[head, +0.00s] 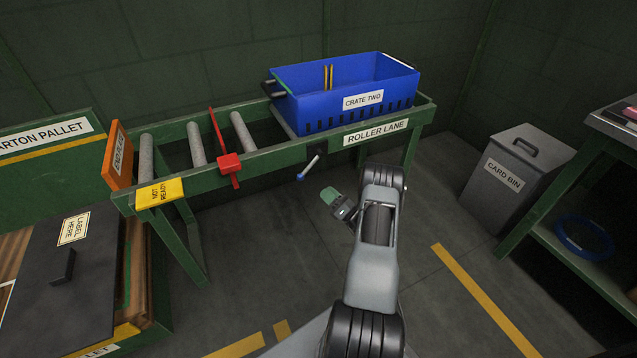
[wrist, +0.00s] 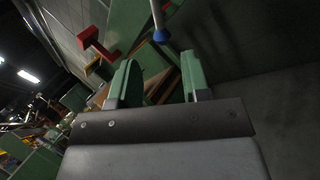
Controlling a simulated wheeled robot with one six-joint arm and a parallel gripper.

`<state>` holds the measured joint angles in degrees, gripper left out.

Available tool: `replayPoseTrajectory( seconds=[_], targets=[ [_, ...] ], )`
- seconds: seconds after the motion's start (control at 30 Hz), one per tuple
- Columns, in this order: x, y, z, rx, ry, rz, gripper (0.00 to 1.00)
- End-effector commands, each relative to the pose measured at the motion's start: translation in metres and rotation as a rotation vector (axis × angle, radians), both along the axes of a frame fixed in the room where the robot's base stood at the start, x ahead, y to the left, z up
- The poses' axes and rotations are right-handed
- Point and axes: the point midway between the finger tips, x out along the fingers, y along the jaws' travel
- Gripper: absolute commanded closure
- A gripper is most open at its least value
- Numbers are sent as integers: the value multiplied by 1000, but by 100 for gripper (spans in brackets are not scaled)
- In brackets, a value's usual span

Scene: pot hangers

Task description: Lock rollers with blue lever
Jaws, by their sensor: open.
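The lever is a pale rod (head: 309,167) with a blue knob (head: 300,178). It comes out of the front rail of the green roller lane (head: 279,148) and slants down to the left. In the wrist view the blue knob (wrist: 161,36) is just beyond and between my fingertips, not in their grip. My gripper (head: 330,196) is open and empty, a little right of and below the knob in the head view. Its two green fingers (wrist: 159,75) stand apart in the wrist view. Bare rollers (head: 197,145) show at the lane's left part.
A blue crate marked CRATE TWO (head: 340,95) sits on the lane's right part. A red block with a red bar (head: 229,163) is on the front rail, left of the lever. An orange end plate (head: 117,155) closes the left end. The floor before the lane is clear.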

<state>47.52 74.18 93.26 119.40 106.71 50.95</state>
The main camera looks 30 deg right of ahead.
Motion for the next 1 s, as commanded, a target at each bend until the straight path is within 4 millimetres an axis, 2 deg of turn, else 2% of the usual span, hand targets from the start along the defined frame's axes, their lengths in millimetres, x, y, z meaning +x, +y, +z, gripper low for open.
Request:
replayPoseTrajectory(
  seconds=[0.2,0.57,0.73,0.87,0.97,1.0],
  targets=[
    [-18,-5,-8,-1,2,0,57],
    [-22,-7,-10,0,1,1,57],
    [-17,0,-3,-22,3,28,70],
    [-2,31,26,-134,13,154,83],
    [9,79,62,-309,19,332,92],
    [9,103,78,-402,16,417,96]
  ],
)
